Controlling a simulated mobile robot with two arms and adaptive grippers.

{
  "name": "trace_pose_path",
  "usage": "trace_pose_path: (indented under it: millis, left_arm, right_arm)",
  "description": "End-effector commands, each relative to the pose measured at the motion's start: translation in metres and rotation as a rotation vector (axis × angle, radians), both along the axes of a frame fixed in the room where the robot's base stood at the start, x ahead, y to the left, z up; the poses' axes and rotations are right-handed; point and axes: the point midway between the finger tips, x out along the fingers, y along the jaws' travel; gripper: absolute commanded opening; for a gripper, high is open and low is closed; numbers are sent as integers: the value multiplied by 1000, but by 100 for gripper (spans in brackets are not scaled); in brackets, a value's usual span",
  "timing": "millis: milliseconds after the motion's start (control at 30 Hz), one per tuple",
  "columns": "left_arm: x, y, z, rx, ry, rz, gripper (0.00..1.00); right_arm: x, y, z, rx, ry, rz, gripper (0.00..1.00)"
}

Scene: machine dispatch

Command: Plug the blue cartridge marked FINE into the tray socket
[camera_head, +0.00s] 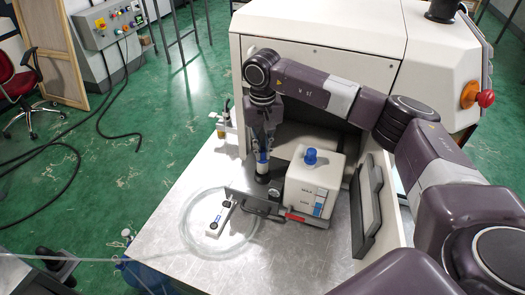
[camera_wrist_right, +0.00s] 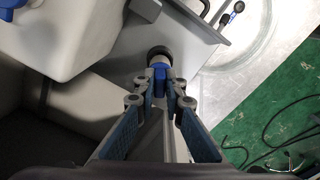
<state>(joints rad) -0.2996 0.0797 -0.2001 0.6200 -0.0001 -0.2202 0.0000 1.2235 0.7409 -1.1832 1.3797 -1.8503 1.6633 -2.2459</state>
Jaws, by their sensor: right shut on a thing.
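My right gripper (camera_head: 263,150) points down in front of the machine opening. It is shut on a blue cartridge (camera_wrist_right: 160,72), which sits between the fingertips (camera_wrist_right: 160,98) in the right wrist view. A pale and dark round end shows beyond the blue part. The marking on the cartridge cannot be read. Below the gripper is a dark grey tray block (camera_head: 238,186) on the table. Whether the cartridge touches it or sits in a socket cannot be told, because the gripper covers that spot. My left gripper is not in view.
A white box (camera_head: 302,188) with a blue knob (camera_head: 310,156) stands close on the right of the gripper. An open door panel (camera_head: 368,205) stands at right.

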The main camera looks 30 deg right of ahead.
Motion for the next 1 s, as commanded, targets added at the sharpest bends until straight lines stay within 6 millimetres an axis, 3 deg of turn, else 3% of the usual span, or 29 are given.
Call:
trace_pose_path:
  millis: [1000]
  left_arm:
    - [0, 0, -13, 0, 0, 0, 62]
  right_arm:
    - [0, 0, -14, 0, 0, 0, 0]
